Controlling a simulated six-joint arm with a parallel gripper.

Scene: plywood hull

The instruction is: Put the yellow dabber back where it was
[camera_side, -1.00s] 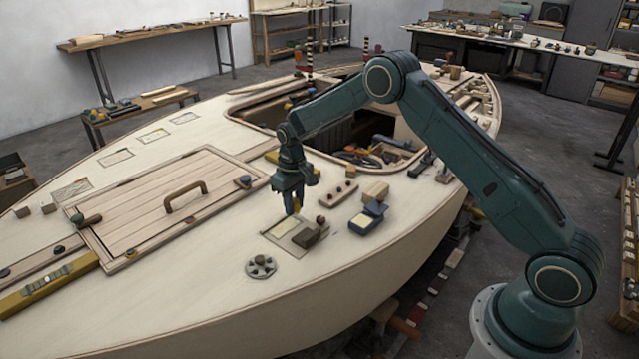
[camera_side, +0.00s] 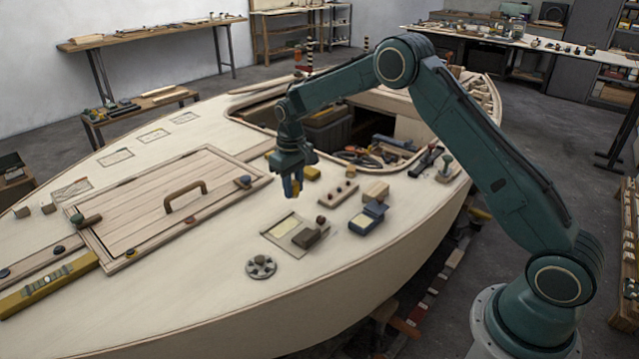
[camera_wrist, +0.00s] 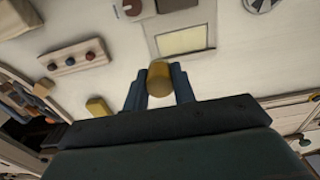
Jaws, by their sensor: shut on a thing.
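My gripper (camera_side: 293,188) is shut on the yellow dabber and hangs a little above the deck. In the wrist view the yellow dabber (camera_wrist: 159,78) shows as a rounded yellow end between the two blue-grey fingers; in the side view the fingers mostly hide it. A wooden strip (camera_side: 338,194) with several dark round spots lies on the deck to the right of my gripper; it also shows in the wrist view (camera_wrist: 72,57). I cannot tell whether the spots are holes or pegs. A panel with a pale yellow sheet (camera_side: 285,225) lies on the deck just in front of my gripper.
A brown block (camera_side: 308,238) and a dark red knob (camera_side: 321,219) sit by the panel. A blue and yellow box (camera_side: 367,219), a light wood block (camera_side: 376,192) and a yellow block (camera_side: 311,173) lie nearby. A spoked grey disc (camera_side: 261,267) lies in front. The open hatch is behind.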

